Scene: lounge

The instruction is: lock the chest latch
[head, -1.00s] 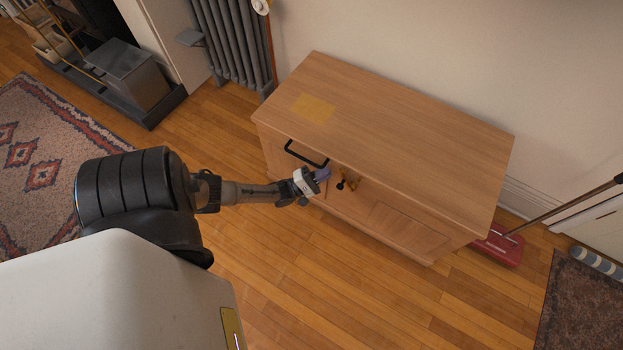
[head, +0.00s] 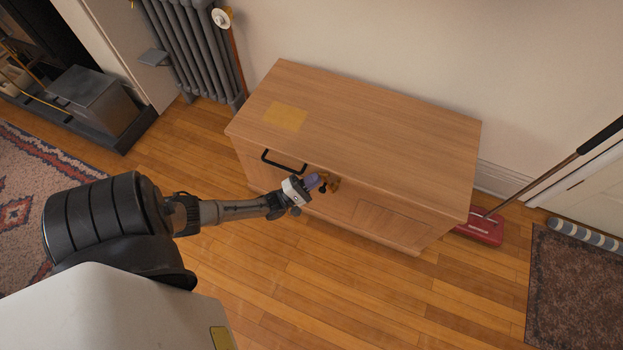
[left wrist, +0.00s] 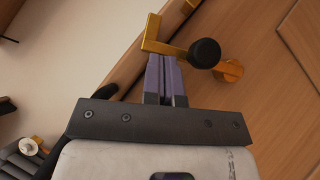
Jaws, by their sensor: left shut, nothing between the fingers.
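The wooden chest (head: 380,130) stands against the wall with its lid down. Its brass latch (head: 332,182), with a dark round knob, is on the front near the lid's edge. In the left wrist view the latch (left wrist: 229,70) and the black knob (left wrist: 205,53) show large. My left gripper (head: 316,181) is shut and empty, just left of the latch in the head view. In the left wrist view its purple fingers (left wrist: 160,75) lie beside the knob, their tips close to a brass bracket; I cannot tell whether they touch. My right gripper is not in view.
A black handle (head: 284,165) sits on the chest front, left of the latch. A grey radiator (head: 190,50) stands at the back left. A red floor sweeper (head: 482,226) is right of the chest. The wooden floor in front is clear.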

